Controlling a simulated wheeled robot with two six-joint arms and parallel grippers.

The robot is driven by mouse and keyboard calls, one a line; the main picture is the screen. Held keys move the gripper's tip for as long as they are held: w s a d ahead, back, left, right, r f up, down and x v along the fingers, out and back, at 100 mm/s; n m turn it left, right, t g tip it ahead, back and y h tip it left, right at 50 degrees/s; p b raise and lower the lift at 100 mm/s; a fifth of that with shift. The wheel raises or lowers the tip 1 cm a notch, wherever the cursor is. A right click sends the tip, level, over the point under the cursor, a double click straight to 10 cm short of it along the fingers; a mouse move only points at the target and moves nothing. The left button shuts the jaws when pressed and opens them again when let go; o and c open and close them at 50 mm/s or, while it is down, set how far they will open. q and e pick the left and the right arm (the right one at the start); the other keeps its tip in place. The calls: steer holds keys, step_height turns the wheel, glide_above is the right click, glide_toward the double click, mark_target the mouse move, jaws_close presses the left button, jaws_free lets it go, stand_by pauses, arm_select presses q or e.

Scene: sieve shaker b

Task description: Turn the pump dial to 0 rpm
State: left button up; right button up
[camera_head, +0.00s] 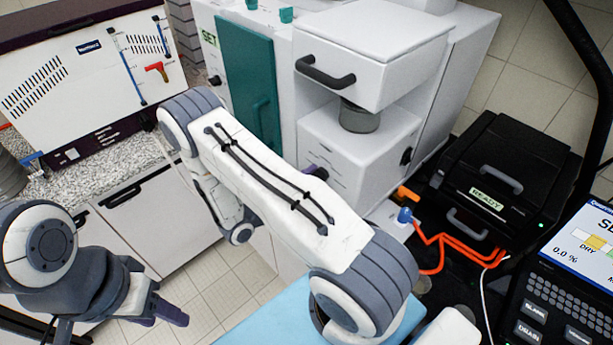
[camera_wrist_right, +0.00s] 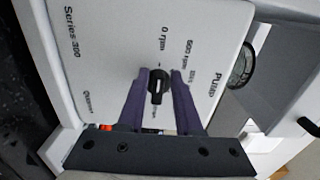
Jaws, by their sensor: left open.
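The pump dial (camera_wrist_right: 158,86) is a black round knob with a white pointer on a white panel (camera_wrist_right: 105,60) in the right wrist view. The panel is printed "PUMP", "0 rpm", "600 rpm" and "Series-300". The pointer's exact setting is hard to read. My right gripper (camera_wrist_right: 160,78) has its purple fingertips on both sides of the dial, close against it with no clear gap. In the head view my right arm mostly hides that gripper; a bit of purple finger (camera_head: 318,173) shows. My left gripper (camera_head: 160,308) is open and empty at lower left, away from the dial.
A white machine with a grey-handled drawer (camera_head: 375,50) and a teal door (camera_head: 252,90) stands at the back. A black "READY" box (camera_head: 505,165) with orange tubes (camera_head: 440,245) is at right, beside a moisture-display instrument (camera_head: 575,260). Tiled floor (camera_head: 200,285) is open at lower left.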

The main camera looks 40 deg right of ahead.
steer(key=shift+s+f, duration=0.15)
steer(key=shift+a+f, duration=0.1)
steer(key=a+b, duration=0.4)
steer(key=a, duration=0.6)
steer(key=shift+s+a+r, duration=0.15)
steer(key=shift+s+r, duration=0.05)
steer(key=shift+s, duration=0.05)
